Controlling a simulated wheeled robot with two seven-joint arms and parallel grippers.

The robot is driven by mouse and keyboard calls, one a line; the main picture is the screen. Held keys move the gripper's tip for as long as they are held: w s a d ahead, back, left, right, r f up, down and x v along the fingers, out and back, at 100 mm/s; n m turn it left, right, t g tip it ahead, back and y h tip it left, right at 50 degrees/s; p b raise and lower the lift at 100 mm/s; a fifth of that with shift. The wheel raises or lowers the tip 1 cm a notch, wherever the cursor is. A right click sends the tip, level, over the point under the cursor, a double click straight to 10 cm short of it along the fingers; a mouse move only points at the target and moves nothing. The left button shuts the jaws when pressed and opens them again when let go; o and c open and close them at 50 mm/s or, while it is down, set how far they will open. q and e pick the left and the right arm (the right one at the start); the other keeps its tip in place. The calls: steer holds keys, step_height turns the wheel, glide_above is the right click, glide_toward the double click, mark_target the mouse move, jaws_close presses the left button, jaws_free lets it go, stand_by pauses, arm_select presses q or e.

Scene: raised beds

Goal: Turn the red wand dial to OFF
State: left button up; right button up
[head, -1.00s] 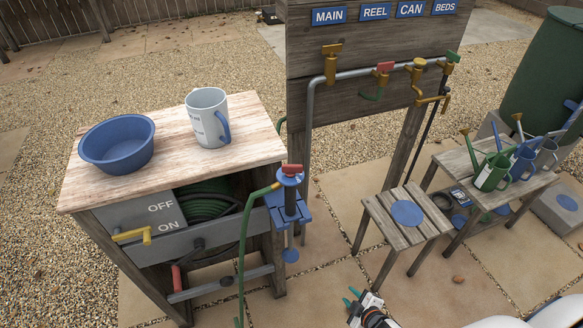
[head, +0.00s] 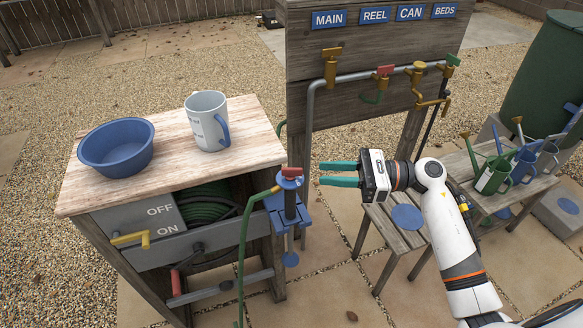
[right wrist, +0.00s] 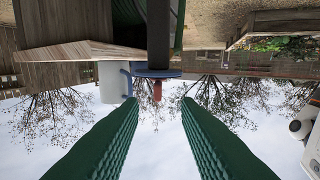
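The red dial (head: 292,172) sits on top of a dark upright wand or post held in a blue bracket (head: 287,207) at the cabinet's right side. A green hose (head: 246,235) runs from its head. No marking by the dial is readable. My right gripper (head: 321,173) is level, open and empty, its green fingers pointing left at the dial, with a small gap between. In the right wrist view, which is upside down, the red dial (right wrist: 157,90) shows beyond and between the two open fingers, under a blue disc (right wrist: 157,73). My left gripper is not in view.
A white mug (head: 208,121) and blue bowl (head: 117,147) stand on the cabinet top (head: 170,165). A yellow lever (head: 130,238) sits by OFF and ON labels. The valve board (head: 375,50) rises behind; stools and watering cans (head: 493,174) stand right.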

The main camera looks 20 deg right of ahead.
mark_target(291, 169)
steer(key=p+x, duration=0.2)
steer(key=x, duration=0.6)
steer(key=shift+w+a, duration=0.2)
steer(key=shift+a, duration=0.15)
jaws_close()
